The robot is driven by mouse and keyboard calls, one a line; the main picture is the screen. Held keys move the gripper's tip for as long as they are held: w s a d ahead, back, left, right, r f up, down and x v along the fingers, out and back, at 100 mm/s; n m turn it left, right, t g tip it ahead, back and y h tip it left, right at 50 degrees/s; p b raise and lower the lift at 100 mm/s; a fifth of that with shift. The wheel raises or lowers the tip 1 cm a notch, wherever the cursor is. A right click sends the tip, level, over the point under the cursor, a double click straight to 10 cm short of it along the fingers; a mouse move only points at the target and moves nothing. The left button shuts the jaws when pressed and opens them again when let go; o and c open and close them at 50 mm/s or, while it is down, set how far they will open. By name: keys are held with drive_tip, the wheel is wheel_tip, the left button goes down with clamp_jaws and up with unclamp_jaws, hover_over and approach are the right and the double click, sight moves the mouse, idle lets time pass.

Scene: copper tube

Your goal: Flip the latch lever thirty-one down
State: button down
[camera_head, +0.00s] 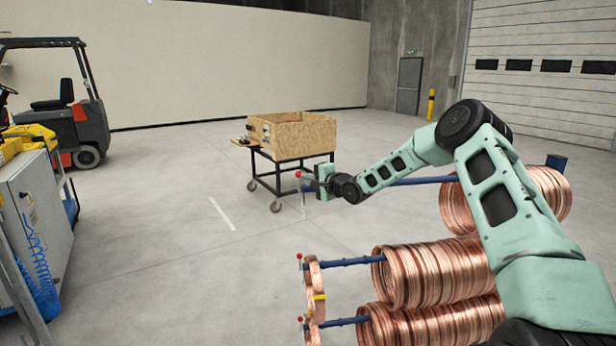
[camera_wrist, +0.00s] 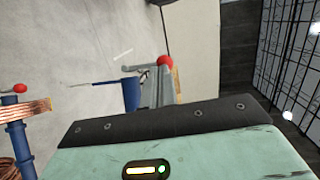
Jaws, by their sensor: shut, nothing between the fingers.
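A latch lever with a red knob (camera_head: 298,174) is at the free end of the upper blue bar (camera_head: 415,181). I cannot read a number on any lever. My gripper (camera_head: 312,183) is shut and empty, right beside this lever. In the wrist view the red knob (camera_wrist: 165,62) is just beyond the grey fingers (camera_wrist: 152,88), with the blue bar end (camera_wrist: 130,94) to their left. I cannot tell whether the fingers touch the lever. The lever's shaft is partly hidden by the gripper.
Two lower blue bars (camera_head: 345,262) (camera_head: 345,321) have red-knobbed levers and copper coils (camera_head: 430,273). A wooden crate on a wheeled cart (camera_head: 305,134) stands beyond the gripper. A forklift (camera_head: 60,100) is at left. The floor between is open.

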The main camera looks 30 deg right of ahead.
drive_tip(key=shift+w+a+r+n+g+h, duration=0.2)
drive_tip(key=shift+a+n+g+h, duration=0.2)
drive_tip(key=shift+a+n+g, duration=0.25)
idle(0.6)
drive_tip(key=a+n+g+h+b, duration=0.1)
drive_tip(key=n+h+b, duration=0.1)
drive_tip(key=b, duration=0.2)
drive_tip(key=w+a+f+n+g+h+b, duration=0.1)
drive_tip(key=a+n+h+b, duration=0.1)
drive_tip(key=b, duration=0.3)
drive_tip(key=w+a+n+g+h+b, duration=0.1)
drive_tip(key=a+n+g+h+b, duration=0.1)
drive_tip(key=n+b, duration=0.1)
drive_tip(key=shift+f+b, duration=0.25)
drive_tip(key=shift+b, duration=0.65)
drive_tip(key=shift+f, duration=0.1)
drive_tip(key=shift+s+d+f+b, duration=0.25)
drive_tip(key=shift+d+f+b, duration=0.1)
drive_tip(key=shift+d, duration=0.3)
drive_tip(key=shift+r, duration=0.15)
